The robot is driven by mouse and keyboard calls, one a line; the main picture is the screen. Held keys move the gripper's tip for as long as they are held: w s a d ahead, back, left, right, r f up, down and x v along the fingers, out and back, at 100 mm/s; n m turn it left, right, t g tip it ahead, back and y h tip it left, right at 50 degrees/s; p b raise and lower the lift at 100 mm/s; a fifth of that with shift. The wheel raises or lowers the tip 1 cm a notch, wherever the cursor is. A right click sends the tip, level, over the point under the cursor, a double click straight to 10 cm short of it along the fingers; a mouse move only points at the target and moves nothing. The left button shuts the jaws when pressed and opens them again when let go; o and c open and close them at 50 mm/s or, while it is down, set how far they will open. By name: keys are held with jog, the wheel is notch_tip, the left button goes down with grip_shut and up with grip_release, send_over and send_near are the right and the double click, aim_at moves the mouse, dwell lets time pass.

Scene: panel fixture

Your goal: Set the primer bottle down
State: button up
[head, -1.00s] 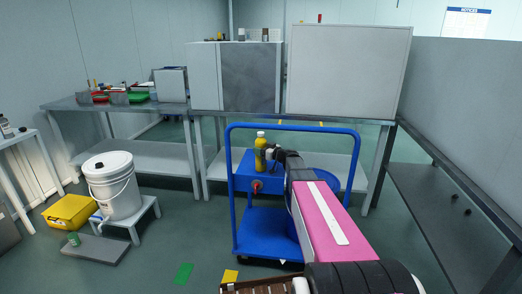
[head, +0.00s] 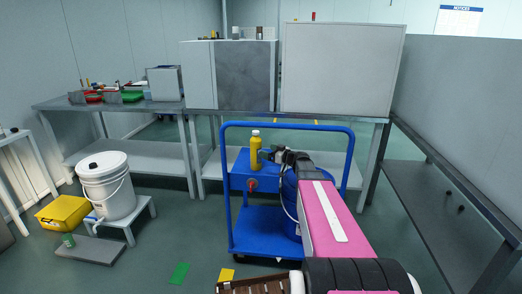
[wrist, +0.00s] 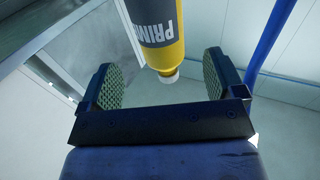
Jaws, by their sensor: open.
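The primer bottle (head: 256,153) is yellow with a grey label band and a pale cap. In the head view it stands upright on the blue top of the cart (head: 237,181), near its left side. My gripper (head: 268,154) is just right of the bottle in the head view. In the wrist view its two padded fingers (wrist: 162,84) are spread wide and hold nothing. There the bottle (wrist: 158,30) appears beyond the fingers, cap end toward my gripper, with a clear gap on both sides. Its base is cut off by the frame edge.
My arm covers the cart's right side. A bench with a white panel (head: 340,68) stands behind. A white bucket (head: 108,187) is at left.

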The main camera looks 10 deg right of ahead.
jog(key=shift+v, duration=1.85)
